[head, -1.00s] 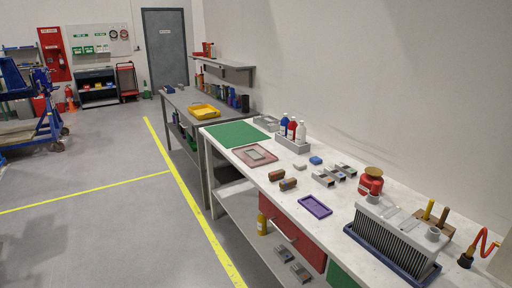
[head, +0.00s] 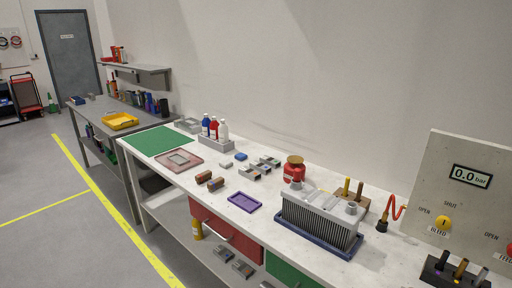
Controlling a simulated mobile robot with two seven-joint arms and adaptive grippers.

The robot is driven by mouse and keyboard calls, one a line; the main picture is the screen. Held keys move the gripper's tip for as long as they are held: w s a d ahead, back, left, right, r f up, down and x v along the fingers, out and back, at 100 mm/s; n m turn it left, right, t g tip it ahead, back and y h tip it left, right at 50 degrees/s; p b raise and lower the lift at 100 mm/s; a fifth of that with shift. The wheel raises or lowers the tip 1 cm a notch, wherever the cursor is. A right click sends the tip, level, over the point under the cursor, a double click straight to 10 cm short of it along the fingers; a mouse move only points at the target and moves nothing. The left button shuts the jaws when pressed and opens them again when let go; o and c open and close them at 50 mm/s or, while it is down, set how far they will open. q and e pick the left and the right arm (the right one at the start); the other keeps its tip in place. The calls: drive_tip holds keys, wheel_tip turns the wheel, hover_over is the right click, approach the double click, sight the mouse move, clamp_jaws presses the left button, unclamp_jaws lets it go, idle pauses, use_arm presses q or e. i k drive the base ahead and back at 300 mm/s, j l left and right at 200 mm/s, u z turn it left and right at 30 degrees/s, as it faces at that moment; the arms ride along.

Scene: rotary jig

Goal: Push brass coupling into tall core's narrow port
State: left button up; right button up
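A grey finned core (head: 318,216) stands upright in a dark blue tray (head: 300,236) on the white bench. Two round ports stick up from its top, a left port (head: 297,187) and a right port (head: 351,208). I cannot tell which is narrower. A black holder (head: 437,272) at the bottom right carries several upright pieces. One of them is a brass-coloured piece (head: 461,268), which may be the coupling; its shape is too small to be sure. Neither of my grippers shows in the head view.
A panel (head: 462,195) with a gauge reading 0.0 bar stands at the right. A red coiled hose (head: 397,208) is beside it. A wooden block with two handles is behind the core.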

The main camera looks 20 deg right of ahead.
sight(337, 225)
drive_tip(key=z, duration=1.55)
